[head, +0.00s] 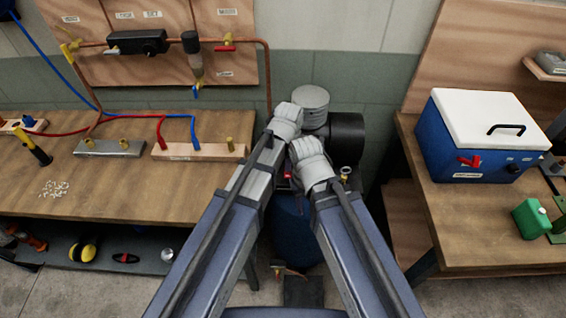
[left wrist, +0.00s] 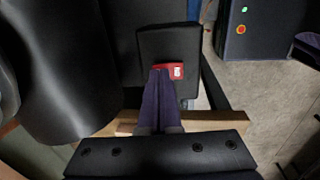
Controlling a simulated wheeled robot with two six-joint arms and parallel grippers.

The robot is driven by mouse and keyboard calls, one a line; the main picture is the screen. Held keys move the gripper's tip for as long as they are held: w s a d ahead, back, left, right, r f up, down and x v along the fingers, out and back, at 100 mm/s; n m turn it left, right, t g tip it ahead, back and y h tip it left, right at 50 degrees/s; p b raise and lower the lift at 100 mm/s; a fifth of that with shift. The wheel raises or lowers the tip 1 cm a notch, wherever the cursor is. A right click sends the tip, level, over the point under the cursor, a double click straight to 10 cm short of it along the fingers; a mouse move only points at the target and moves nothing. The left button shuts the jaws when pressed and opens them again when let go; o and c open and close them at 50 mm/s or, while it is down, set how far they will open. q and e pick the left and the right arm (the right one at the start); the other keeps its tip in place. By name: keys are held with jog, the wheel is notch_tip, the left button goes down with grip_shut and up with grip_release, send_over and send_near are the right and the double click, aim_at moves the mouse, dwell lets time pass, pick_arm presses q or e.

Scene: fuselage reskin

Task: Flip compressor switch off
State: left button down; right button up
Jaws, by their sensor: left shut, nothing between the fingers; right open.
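The compressor stands between the two benches in the head view, with a grey ribbed cylinder head (head: 311,98), a black motor (head: 347,138) and a blue tank (head: 290,228). Its red switch (left wrist: 176,70) with a small white mark sits on a black box (left wrist: 167,42) in the left wrist view. My left gripper (left wrist: 161,73) is shut and empty, its fingertips at the left part of the red switch and covering some of it. Contact and the switch's position cannot be told. My right gripper (head: 312,166) is open beside the left one, its fingers mostly hidden in the head view.
A wooden bench (head: 110,190) with hoses and fittings is at the left. A right bench (head: 450,225) holds a blue cooler-like box with a white lid (head: 485,125) and a green can (head: 530,218). A copper pipe (head: 267,80) runs down near my left arm.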

pick_arm(q)
jog(key=shift+f, duration=0.1)
dwell(0.3)
jog(key=shift+w+f+b, duration=0.1)
jog(key=shift+f+b, duration=0.2)
jog(key=shift+b, duration=0.1)
jog(key=shift+s+r, duration=0.15)
jog(key=shift+s, duration=0.05)
jog(key=shift+s, duration=0.15)
